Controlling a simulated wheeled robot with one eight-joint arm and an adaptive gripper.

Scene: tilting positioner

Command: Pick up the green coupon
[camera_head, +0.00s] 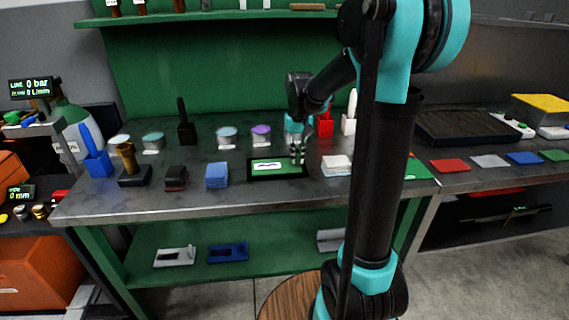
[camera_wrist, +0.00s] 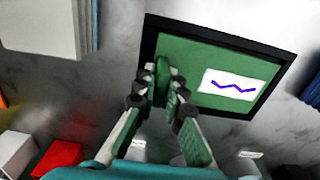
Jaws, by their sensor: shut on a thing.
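My gripper (camera_wrist: 166,88) is shut over the left part of a black-framed green panel in the wrist view. A narrow green piece, which I take for the green coupon (camera_wrist: 162,78), shows at the fingertips. It is mostly hidden by the fingers and hard to tell from the green behind it. In the head view my gripper (camera_head: 297,158) is at the right end of the framed panel (camera_head: 258,176) on the workbench. I cannot tell whether the held piece touches the panel.
The panel bears a white label (camera_wrist: 230,84) with a purple zigzag. A white stack (camera_head: 337,165) stands to its right and a blue stack (camera_head: 217,178) to its left. A red holder (camera_head: 325,122) stands behind. Flat red (camera_head: 449,165) and blue (camera_head: 523,158) plates lie farther right.

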